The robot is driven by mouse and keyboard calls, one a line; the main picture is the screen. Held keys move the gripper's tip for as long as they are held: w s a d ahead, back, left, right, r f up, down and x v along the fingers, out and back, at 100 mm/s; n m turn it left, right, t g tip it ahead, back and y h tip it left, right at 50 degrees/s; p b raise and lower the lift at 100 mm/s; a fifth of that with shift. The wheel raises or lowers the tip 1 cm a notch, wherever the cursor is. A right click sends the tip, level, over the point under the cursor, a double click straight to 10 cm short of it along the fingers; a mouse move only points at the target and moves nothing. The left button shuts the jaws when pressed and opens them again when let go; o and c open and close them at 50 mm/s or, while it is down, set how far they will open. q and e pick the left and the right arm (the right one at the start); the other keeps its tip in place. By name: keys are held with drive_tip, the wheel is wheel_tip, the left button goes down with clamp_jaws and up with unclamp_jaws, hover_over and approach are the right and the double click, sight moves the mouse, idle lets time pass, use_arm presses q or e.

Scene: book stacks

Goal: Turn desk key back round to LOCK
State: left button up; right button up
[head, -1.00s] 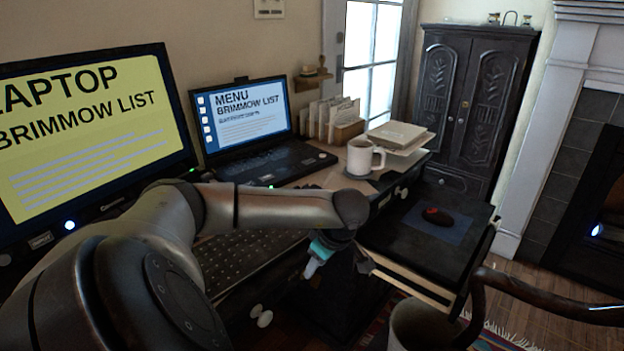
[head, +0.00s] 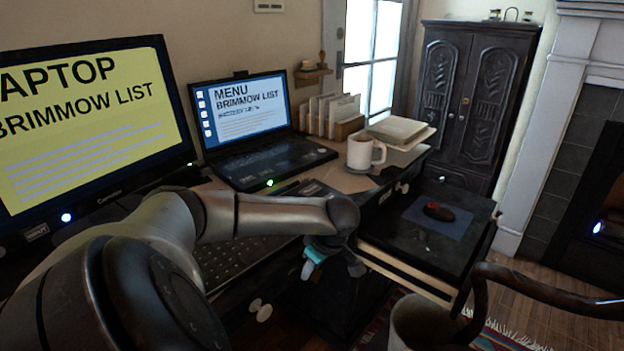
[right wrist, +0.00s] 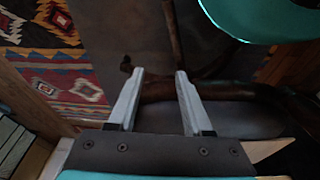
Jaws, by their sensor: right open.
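I cannot pick out the desk key or its LOCK mark in either view. The dark desk front (head: 330,300) is partly hidden behind my left arm. My left gripper (head: 309,267) hangs at the end of that arm, in front of the desk and left of the pulled-out drawer (head: 400,272). Its teal part shows, but its fingers are too small and dark to read. My right gripper (right wrist: 160,74) shows in the right wrist view with its two pale fingers apart and nothing between them, over a dark curved bar and the floor.
A mouse (head: 438,211) lies on a blue pad on the drawer. A white mug (head: 362,153), laptop (head: 265,165) and monitor (head: 85,125) stand on the desk. A curved dark chair arm (head: 545,287) is at lower right. A patterned rug (right wrist: 62,75) lies below the right gripper.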

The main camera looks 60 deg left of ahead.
use_arm(q)
clamp_jaws()
drive_tip(key=shift+s, duration=0.1)
drive_tip(key=shift+d+f, duration=0.1)
drive_tip(key=shift+d, duration=0.05)
idle(1.2)
drive_tip(key=shift+o, duration=1.4)
unclamp_jaws()
drive_tip(key=shift+r, duration=0.35)
drive_tip(key=p+v, duration=0.5)
drive_tip(key=v, duration=0.9)
drive_tip(key=shift+d+r, duration=0.15)
drive_tip(key=shift+r, duration=0.15)
use_arm(e)
drive_tip(key=s+d+f, duration=0.4)
drive_tip(key=s+f, duration=0.2)
drive_tip(key=f, duration=0.2)
drive_tip(key=shift+d+f, duration=0.25)
drive_tip(key=shift+f, duration=0.15)
